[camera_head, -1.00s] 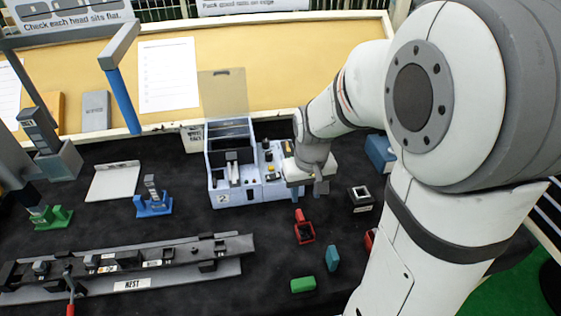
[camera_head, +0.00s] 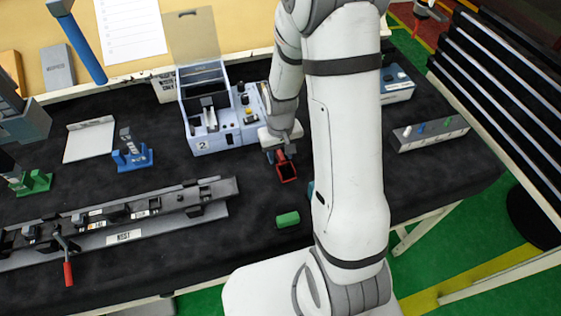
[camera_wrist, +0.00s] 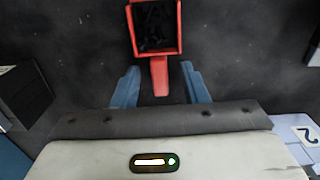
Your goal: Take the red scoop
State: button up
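The red scoop (camera_head: 286,170) lies on the dark table mat in front of the blue-grey machine, with its open tray facing up. In the wrist view the scoop (camera_wrist: 156,28) shows at the top, with dark contents or a dark inside. Its red handle points toward my gripper (camera_wrist: 159,88). The two blue fingers are apart, one on each side of the handle, with a gap on both sides. In the head view my gripper (camera_head: 281,153) is just behind the scoop, and its fingers are mostly hidden.
The blue-grey machine (camera_head: 215,139) stands close to the left of my gripper. A green block (camera_head: 288,219) lies in front of the scoop. A long rail fixture (camera_head: 120,219) with a red-handled lever is at the front left. A grey box with knobs (camera_head: 430,134) stands at the right.

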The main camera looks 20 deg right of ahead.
jog(key=shift+f, duration=0.25)
jog(key=shift+c, duration=0.2)
grip_shut()
